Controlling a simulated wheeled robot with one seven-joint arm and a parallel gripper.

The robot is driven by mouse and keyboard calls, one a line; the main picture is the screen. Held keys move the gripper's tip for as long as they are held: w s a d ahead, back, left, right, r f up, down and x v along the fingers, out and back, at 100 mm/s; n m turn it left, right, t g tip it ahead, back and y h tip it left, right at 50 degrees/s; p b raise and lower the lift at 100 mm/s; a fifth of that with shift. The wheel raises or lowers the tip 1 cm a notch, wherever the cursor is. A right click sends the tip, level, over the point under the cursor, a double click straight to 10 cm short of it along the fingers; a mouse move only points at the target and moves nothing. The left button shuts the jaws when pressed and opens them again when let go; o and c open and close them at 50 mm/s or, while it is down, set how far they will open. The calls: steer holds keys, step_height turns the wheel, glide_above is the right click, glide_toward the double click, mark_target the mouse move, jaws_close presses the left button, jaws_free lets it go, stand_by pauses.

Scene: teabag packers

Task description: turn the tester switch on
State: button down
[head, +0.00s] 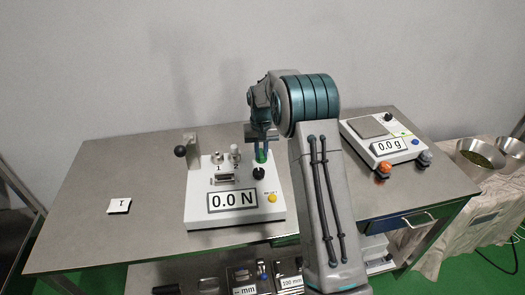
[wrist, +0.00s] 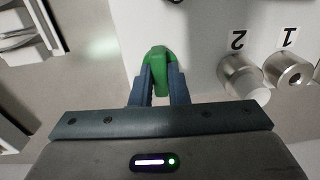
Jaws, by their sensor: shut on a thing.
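The tester (head: 235,202) is a white box on the steel table, with a display reading 0.0 N. A green part at its top right, which looks like its switch (head: 262,157), sits under my gripper (head: 261,146). In the wrist view the green switch (wrist: 159,58) is between my two blue-grey fingertips (wrist: 160,80), which are shut on it. Whether the switch is on or off cannot be told. Two metal posts marked 1 (wrist: 290,70) and 2 (wrist: 243,77) stand beside it.
The tester also has a black knob (head: 258,173), a yellow button (head: 272,198) and a lever with a black ball (head: 181,151). A scale (head: 385,140) reading 0.0 g stands to the right. A small white tag (head: 119,206) lies at left. The table's left part is mostly clear.

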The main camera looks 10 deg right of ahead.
mark_target(261, 153)
steer(key=c, duration=1.4)
jaws_free()
step_height(261, 153, up, 14)
steer(key=s+r+t, duration=0.1)
steer(key=s+r, duration=0.2)
steer(key=s, duration=0.6)
steer(key=s+r, duration=0.3)
steer(key=s, duration=0.5)
steer(key=s+f+t, duration=0.1)
steer(key=s+f, duration=0.1)
steer(key=s, duration=0.7)
steer(key=s+f, duration=0.3)
steer(key=s, duration=0.7)
steer(key=shift+s+d+f+n+t, duration=0.15)
steer(key=shift+s+n+t, duration=0.15)
steer(key=shift+t, duration=0.1)
